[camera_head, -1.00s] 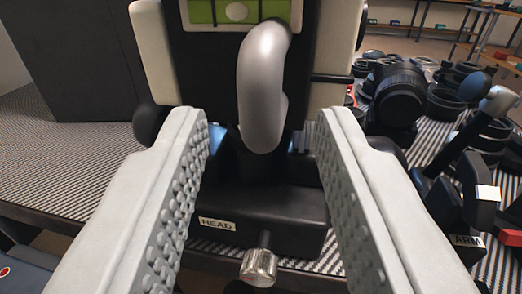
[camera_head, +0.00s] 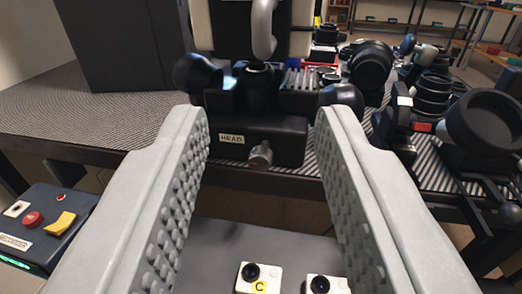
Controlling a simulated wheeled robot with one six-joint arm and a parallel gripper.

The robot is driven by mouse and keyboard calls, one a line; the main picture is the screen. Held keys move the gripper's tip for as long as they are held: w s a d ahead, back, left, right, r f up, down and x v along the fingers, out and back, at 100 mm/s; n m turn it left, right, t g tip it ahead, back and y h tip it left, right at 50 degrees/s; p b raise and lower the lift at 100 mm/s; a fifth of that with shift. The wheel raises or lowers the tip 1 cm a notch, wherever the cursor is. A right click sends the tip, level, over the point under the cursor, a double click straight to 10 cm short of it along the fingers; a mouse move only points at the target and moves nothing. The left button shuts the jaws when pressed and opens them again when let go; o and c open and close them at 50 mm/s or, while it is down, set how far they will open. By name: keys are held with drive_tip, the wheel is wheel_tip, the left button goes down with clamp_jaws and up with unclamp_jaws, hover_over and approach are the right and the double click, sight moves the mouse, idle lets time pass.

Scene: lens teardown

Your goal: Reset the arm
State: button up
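My gripper (camera_head: 262,112) is open, with its two pale grey studded fingers wide apart and nothing between them. Beyond the fingertips stands a dark device with a base labelled HEAD (camera_head: 275,140), a metal knob (camera_head: 260,155) on its front and a grey curved handle (camera_head: 263,30) above. The fingers appear apart from it.
Two small white boxes with black knobs, one marked C (camera_head: 258,278), sit on a grey surface (camera_head: 225,240) below. Black lens parts (camera_head: 371,65) crowd the striped bench at right. A large dark panel (camera_head: 125,40) stands at left, with bare striped bench before it.

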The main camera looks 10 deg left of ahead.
idle(0.3)
drive_tip(key=s+a+r+m+h, duration=0.2)
drive_tip(key=s+r+h, duration=0.1)
drive_tip(key=s+r, duration=1.2)
drive_tip(key=s+a+r, duration=0.1)
drive_tip(key=s+r, duration=0.1)
drive_tip(key=s, duration=0.8)
drive_tip(key=s+a+r, duration=0.1)
drive_tip(key=s+r, duration=0.1)
drive_tip(key=s, duration=0.8)
drive_tip(key=shift+a+r, duration=0.2)
drive_tip(key=shift+r, duration=0.15)
